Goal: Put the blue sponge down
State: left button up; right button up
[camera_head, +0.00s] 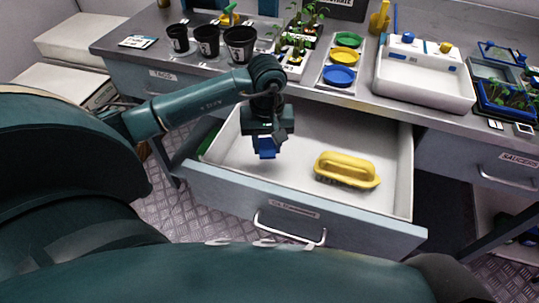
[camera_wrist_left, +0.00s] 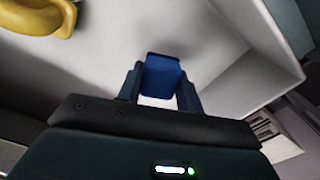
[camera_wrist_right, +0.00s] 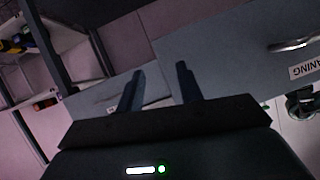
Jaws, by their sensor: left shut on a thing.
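The blue sponge (camera_head: 265,153) is held by my left gripper (camera_head: 266,140), inside the outline of the open drawer (camera_head: 300,180). In the left wrist view the sponge (camera_wrist_left: 162,76) sits between the two fingers, with the pale drawer floor beyond it. Whether the sponge touches the floor, I cannot tell. A yellow brush (camera_head: 346,169) with a handle lies in the drawer to the right of the sponge. My right gripper (camera_wrist_right: 160,82) is open and empty in the right wrist view, in front of grey drawer fronts.
A green thing (camera_head: 209,139) lies at the drawer's left side. The drawer floor between sponge and brush is clear.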

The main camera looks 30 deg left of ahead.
aim_at(268, 156)
pick_arm(q)
notch_tip(268, 156, down, 5)
jog(key=shift+r, duration=0.1)
jog(key=o, duration=0.8)
jog(key=shift+c, duration=0.2)
jog(key=shift+o, duration=0.6)
jog(key=shift+r, duration=0.2)
notch_tip(268, 156, up, 12)
jog(key=shift+f, duration=0.15)
